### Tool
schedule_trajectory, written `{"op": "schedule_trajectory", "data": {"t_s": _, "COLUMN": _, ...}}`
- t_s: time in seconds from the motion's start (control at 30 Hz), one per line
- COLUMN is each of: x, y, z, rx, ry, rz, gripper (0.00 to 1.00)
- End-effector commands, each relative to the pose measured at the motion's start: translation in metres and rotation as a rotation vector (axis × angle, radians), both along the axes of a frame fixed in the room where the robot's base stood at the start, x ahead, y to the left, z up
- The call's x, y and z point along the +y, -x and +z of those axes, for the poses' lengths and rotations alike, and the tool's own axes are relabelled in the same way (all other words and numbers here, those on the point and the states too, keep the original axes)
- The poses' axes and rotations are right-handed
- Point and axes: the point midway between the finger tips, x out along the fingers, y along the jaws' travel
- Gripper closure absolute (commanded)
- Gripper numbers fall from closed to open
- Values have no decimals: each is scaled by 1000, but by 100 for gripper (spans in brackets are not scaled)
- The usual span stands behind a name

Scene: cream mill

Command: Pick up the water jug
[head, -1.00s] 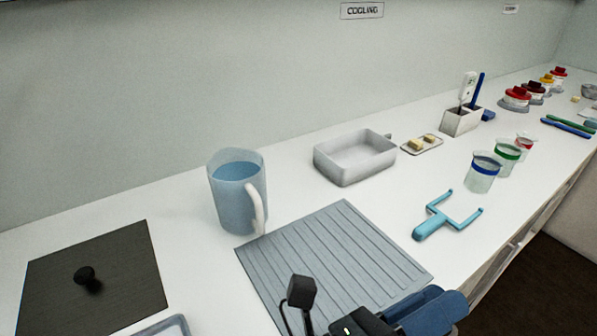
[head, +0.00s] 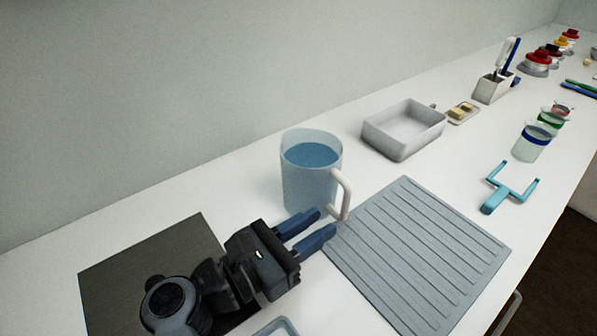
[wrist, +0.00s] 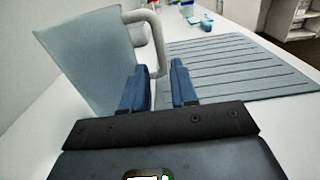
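The water jug (head: 309,181) is a translucent pale blue pitcher with blue water in it, standing upright on the white counter. Its white handle (head: 344,196) points to the right and toward the front. My gripper (head: 325,222) is low in front of the jug, with its two blue fingers open and pointing at the handle. In the wrist view the jug (wrist: 90,58) fills the left side. The handle's lower end (wrist: 160,68) shows just beyond and between the fingertips (wrist: 160,68). I cannot tell whether a finger touches the jug or handle.
A grey ribbed mat (head: 420,255) lies right of the jug. A dark board (head: 150,262) lies at left, partly under my arm. A grey pan (head: 404,132) stands behind right. A light blue forked tool (head: 507,190) and banded beakers (head: 533,143) are farther right.

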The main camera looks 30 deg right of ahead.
Motion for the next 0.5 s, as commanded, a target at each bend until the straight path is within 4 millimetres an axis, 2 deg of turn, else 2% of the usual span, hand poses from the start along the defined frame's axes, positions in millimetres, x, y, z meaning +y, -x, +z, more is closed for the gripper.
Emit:
{"op": "schedule_trajectory", "data": {"t_s": 0.1, "x": -13, "y": -2, "z": 3, "rx": 0, "ry": 1, "rz": -3, "gripper": 72}}
{"op": "schedule_trajectory", "data": {"t_s": 0.27, "x": -24, "y": -4, "z": 4, "rx": 2, "ry": 2, "rz": -3, "gripper": 72}}
{"op": "schedule_trajectory", "data": {"t_s": 0.5, "x": -58, "y": -10, "z": 5, "rx": 3, "ry": 4, "rz": -2, "gripper": 72}}
